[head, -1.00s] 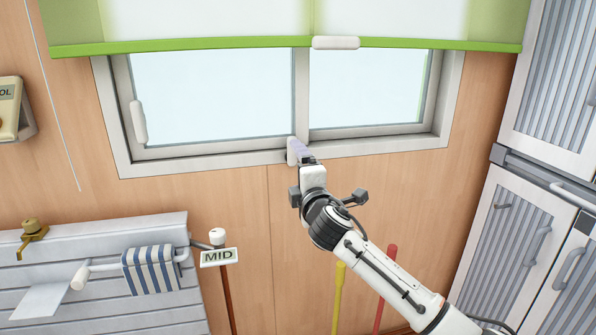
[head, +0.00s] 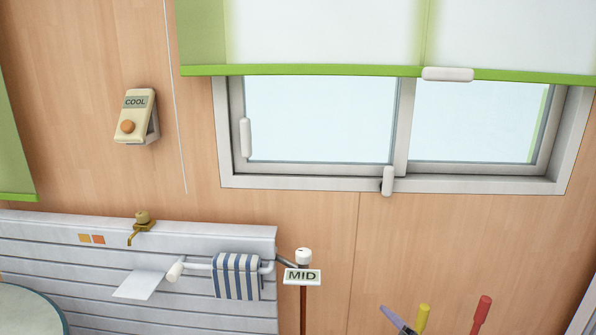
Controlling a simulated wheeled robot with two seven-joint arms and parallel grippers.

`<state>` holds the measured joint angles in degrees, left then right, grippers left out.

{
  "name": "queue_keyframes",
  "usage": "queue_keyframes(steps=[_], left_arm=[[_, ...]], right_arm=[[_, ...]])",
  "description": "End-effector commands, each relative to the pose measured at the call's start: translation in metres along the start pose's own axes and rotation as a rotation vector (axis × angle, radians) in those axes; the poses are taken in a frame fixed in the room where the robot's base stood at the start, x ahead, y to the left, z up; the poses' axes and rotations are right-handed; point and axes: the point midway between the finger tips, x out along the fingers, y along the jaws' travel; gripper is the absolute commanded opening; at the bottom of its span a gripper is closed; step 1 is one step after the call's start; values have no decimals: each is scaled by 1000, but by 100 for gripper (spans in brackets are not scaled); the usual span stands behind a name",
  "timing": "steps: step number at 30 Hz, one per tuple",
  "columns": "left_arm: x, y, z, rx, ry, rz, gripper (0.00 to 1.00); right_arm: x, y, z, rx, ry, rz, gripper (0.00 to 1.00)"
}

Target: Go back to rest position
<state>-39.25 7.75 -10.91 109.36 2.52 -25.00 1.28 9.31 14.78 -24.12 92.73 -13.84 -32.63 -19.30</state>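My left gripper is not in view. The window (head: 320,120) has a second white handle (head: 245,137) at its left side.
A green-edged blind (head: 300,70) with a white pull bar (head: 447,74) covers the window's top. A COOL control box (head: 134,116), a slatted panel (head: 60,240) with a striped towel (head: 237,276), and a MID sign (head: 302,276) are left. Yellow (head: 422,318) and red (head: 482,314) poles stand lower right.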

Motion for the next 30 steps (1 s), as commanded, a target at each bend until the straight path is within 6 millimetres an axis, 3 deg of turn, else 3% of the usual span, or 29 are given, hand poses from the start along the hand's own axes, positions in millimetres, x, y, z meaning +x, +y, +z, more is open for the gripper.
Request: queue_keyframes(steps=[1, 6, 9, 12, 15, 19, 30], left_arm=[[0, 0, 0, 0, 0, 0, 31], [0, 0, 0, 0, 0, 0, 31], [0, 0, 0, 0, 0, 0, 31], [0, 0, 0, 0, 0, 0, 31], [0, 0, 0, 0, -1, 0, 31], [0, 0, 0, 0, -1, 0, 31], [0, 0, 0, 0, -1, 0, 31]], right_arm=[[-18, -39, 19, 95, -19, -57, 88], [-86, -137, 68, 425, -102, -194, 88], [-132, -180, 93, 606, -168, -246, 88], [-172, -210, 111, 752, -232, -276, 88], [-202, -228, 124, 853, -282, -289, 88], [-222, -238, 132, 919, -317, -293, 88], [-225, -240, 133, 929, -323, -294, 88]])
